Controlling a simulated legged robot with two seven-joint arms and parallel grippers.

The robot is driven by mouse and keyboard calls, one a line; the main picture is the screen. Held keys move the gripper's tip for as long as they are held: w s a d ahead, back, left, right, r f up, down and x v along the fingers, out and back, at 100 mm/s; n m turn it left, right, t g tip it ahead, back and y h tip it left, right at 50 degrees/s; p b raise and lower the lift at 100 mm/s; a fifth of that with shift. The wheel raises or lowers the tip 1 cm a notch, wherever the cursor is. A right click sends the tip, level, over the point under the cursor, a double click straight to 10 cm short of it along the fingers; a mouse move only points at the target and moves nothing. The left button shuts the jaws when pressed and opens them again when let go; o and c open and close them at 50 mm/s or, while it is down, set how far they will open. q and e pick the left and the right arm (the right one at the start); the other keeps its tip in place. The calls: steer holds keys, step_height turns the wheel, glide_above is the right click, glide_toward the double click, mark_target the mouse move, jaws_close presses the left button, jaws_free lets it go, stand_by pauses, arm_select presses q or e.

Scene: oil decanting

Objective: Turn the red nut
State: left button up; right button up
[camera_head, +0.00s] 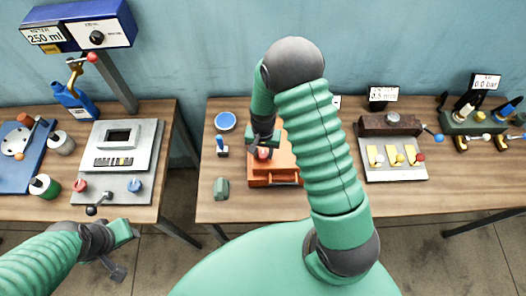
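An orange device (272,174) stands on the right table, partly hidden behind my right arm. A small red part, which looks like the red nut (264,153), shows at its upper left. My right gripper (263,146) points down right at this red part and overlaps it in the picture. I cannot tell whether its fingers are closed on it. My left gripper (120,254) hangs in front of the left table, low in the view and away from the orange device. Its finger opening is not clear.
The left table holds a grey panel device (118,148), a blue can (72,103) and a blue metering unit (80,25). On the right table are a green block (221,188), a brown valve unit (390,125) and several taps at far right. The front edge is clear.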

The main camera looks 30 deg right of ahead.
mark_target(263, 153)
steer(key=o, duration=0.4)
step_height(263, 153, up, 17)
steer(key=b, duration=0.3)
steer(key=shift+w, duration=0.1)
steer(key=shift+f, duration=0.1)
